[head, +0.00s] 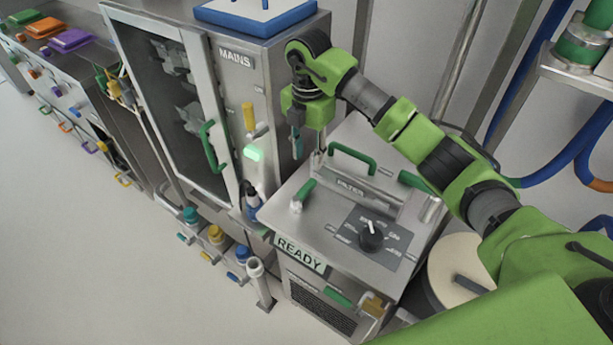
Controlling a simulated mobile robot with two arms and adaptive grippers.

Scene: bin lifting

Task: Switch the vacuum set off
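The vacuum set (325,215) is a steel cabinet with a sloping top, a "FILTER" label and a "READY" plate (300,254). A black rotary knob (371,237) with a white pointer sits on a dark dial panel at the right of its top. The pointer points up and slightly left in the picture; the small labels around it are hard to read. My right gripper (298,146) hangs at the end of the green arm, above and behind the left back of the set, apart from the knob. Its fingers are small and partly hidden. My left gripper is out of view.
Green handles (352,158) stand up from the set's top. A "MAINS" cabinet (240,90) with a yellow lever and lit green lamp stands at left. A round cream-topped drum (455,262) is at right.

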